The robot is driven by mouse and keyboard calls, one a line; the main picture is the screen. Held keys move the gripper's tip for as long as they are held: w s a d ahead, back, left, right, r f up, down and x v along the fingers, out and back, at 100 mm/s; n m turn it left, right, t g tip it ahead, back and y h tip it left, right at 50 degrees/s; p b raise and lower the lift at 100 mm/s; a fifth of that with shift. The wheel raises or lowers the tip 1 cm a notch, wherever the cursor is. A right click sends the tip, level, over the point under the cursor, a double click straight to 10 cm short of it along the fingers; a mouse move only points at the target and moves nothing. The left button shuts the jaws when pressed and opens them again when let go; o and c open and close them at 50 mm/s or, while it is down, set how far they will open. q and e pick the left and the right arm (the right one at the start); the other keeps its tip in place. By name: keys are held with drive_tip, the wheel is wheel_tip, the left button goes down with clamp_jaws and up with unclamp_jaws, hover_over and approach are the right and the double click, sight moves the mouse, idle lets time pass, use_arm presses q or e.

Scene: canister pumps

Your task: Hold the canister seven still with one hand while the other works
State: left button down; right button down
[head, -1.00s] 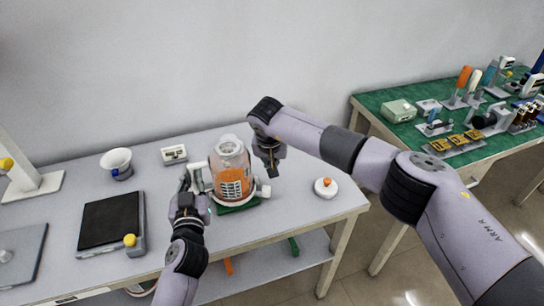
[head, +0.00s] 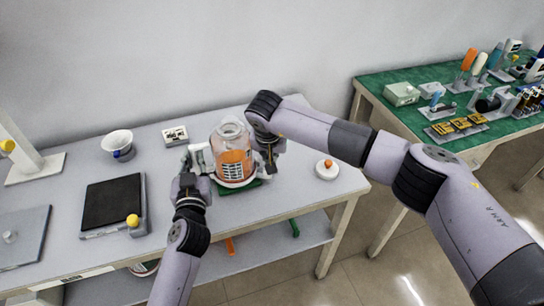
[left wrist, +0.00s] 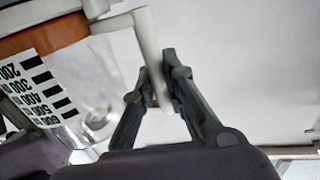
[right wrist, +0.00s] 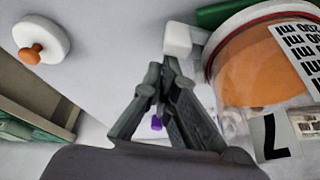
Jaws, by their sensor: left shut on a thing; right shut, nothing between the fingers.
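Canister seven (head: 229,146) is a clear jar with orange contents, upright on a green mat (head: 258,184) on the grey bench. Its black 7 shows in the right wrist view (right wrist: 275,134), and its scale label in the left wrist view (left wrist: 40,92). My left gripper (head: 196,160) is shut on the white handle (left wrist: 146,45) at the jar's left side. My right gripper (right wrist: 171,66) is shut and empty beside the jar's right side. Its tips are at a small white block (right wrist: 177,38) near the jar's base; I cannot tell whether they touch.
A white lid with an orange knob (head: 327,168) lies to the right on the bench. A black-topped scale (head: 112,203), a white bowl (head: 117,141) and a small white box (head: 175,135) stand left of the jar. A green table (head: 420,95) with tools is at right.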

drive_tip(key=shift+s, duration=0.15)
drive_tip(key=shift+s+m, duration=0.45)
drive_tip(key=shift+m, duration=0.15)
drive_tip(key=shift+s+h, duration=0.3)
drive_tip(key=shift+s, duration=0.4)
drive_tip(key=m, duration=0.1)
drive_tip(key=s+m, duration=0.1)
drive_tip(key=m, duration=0.1)
drive_tip(key=s+m+h, duration=0.1)
drive_tip(key=shift+s+a+g, duration=0.2)
drive_tip(key=shift+a+g, duration=0.1)
drive_tip(key=shift+s+a+m, duration=0.15)
drive_tip(key=shift+s+m, duration=0.2)
drive_tip(key=shift+m, duration=0.05)
drive_tip(key=shift+s+a, duration=0.3)
drive_tip(key=shift+s, duration=0.2)
drive_tip(key=shift+s+a, duration=0.25)
drive_tip(key=shift+s, duration=0.25)
drive_tip(key=shift+s+a, duration=0.95)
drive_tip(key=shift+s, duration=0.05)
drive_tip(key=shift+s+a, duration=0.1)
drive_tip(key=shift+a, duration=0.05)
